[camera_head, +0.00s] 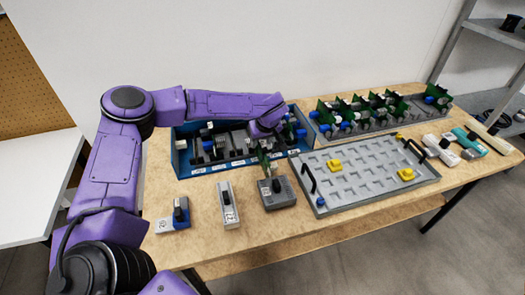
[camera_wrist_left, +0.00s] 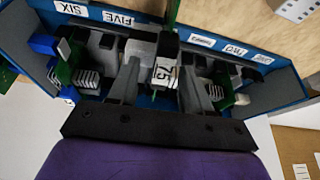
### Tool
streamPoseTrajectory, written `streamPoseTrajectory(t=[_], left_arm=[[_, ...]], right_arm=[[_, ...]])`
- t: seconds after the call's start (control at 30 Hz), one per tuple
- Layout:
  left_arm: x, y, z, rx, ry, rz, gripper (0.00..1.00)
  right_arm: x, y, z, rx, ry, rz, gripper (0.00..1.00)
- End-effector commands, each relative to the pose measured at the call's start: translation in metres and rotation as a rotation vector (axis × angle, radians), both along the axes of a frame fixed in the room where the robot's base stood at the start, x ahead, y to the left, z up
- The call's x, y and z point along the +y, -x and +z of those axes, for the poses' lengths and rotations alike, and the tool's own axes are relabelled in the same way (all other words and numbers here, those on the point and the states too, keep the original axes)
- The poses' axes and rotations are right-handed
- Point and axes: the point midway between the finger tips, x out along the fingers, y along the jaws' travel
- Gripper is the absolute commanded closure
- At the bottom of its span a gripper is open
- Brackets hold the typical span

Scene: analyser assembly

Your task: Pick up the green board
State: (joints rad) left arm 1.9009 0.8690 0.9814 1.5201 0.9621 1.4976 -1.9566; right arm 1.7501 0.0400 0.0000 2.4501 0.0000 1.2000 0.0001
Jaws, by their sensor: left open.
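My left gripper (camera_head: 267,130) points down over the right part of the blue bin (camera_head: 184,158), with its fingers mostly hidden in the head view. In the left wrist view its two grey fingers (camera_wrist_left: 160,70) are apart. A dark piece with a white "75" label (camera_wrist_left: 165,72) shows between them; I cannot tell whether they touch it. A narrow green board (camera_head: 265,160) stands upright at a dark grey block (camera_head: 279,194), just in front of the bin. A green strip also shows at the top of the left wrist view (camera_wrist_left: 172,12). My right gripper is out of view.
A grey tray (camera_head: 350,197) with yellow pieces and black handles lies to the right. Several green boards (camera_head: 372,105) stand in a rear rack. Small devices (camera_head: 228,203) lie at the front left. Others lie at the right end. The front table edge is bare.

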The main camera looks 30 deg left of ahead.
Motion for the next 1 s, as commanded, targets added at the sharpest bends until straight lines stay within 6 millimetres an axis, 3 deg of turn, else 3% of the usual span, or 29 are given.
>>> streamPoseTrajectory(t=[0.1,0.13,0.27,0.67,0.9,1.0], left_arm=[[0.000,0.000,0.000,-0.001,0.000,0.000,0.51],[0.000,0.000,0.000,-0.001,0.000,0.000,0.58],[0.000,0.000,0.000,-0.001,0.001,0.000,1.00],[0.000,0.000,0.002,-0.001,0.000,0.000,1.00],[-0.001,-0.001,0.035,-0.005,0.000,0.000,1.00],[-0.011,0.013,0.052,-0.007,0.000,-0.004,1.00]], right_arm=[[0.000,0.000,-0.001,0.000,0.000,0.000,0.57],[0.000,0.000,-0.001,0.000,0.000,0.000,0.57],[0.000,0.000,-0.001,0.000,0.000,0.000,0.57],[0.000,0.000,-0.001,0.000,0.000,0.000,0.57],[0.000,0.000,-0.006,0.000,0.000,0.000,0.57],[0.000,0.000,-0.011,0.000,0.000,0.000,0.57]])
